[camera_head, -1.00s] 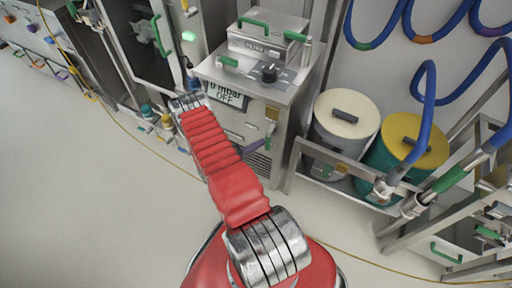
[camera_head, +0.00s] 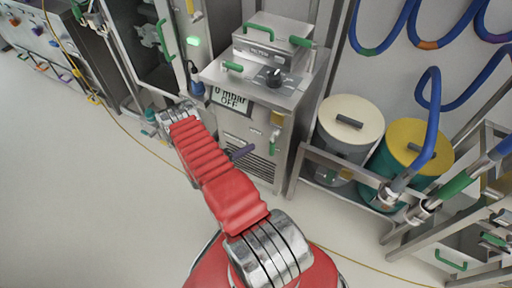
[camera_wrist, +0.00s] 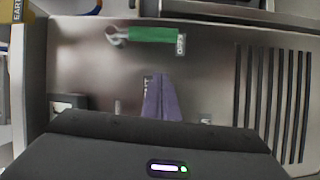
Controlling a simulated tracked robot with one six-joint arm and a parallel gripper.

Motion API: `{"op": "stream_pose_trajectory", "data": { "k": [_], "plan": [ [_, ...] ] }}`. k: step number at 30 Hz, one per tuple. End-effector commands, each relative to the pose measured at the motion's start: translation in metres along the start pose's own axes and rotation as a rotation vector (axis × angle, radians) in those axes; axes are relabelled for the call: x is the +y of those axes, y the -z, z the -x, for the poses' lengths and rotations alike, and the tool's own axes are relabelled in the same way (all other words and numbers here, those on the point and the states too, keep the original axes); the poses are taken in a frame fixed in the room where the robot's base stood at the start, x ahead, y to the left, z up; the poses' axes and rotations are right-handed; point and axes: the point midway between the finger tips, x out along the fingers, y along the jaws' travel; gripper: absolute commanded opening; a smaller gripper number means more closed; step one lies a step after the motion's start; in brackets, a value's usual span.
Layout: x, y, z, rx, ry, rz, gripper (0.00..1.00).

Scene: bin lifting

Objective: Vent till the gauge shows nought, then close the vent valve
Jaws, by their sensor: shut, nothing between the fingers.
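The gauge display (camera_head: 231,99) on the metal cabinet in the head view reads "0 mbar" and "OFF". A purple lever (camera_head: 240,152) sticks out from the cabinet's front, beside a green handle (camera_head: 274,145). In the wrist view the purple lever (camera_wrist: 162,98) points toward the camera and the green handle (camera_wrist: 155,34) lies level above it. I cannot read which is the vent valve. My gripper's dark housing (camera_wrist: 150,140) fills the bottom of the wrist view, close to the purple lever; its fingertips are hidden. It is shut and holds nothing. I cannot tell whether it touches the lever.
A black knob (camera_head: 273,77) sits on the cabinet's top, below a box with green handles (camera_head: 272,35). A slotted grille (camera_wrist: 275,100) lies right of the levers in the wrist view. Two drums (camera_head: 350,121) stand in a metal rack to the right. Open floor lies at left.

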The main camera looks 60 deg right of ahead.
Motion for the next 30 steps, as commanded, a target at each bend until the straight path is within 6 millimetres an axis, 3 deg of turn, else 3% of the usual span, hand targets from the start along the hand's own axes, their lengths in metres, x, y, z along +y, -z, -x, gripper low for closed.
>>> {"op": "stream_pose_trajectory", "data": {
  "k": [6,12,30],
  "plan": [
    [-0.002,0.001,0.035,0.004,0.0,0.0,0.0],
    [-0.002,0.0,0.055,0.0,0.0,-0.001,0.0],
    [-0.002,-0.001,0.06,-0.003,-0.001,-0.001,0.0]
  ]
}}
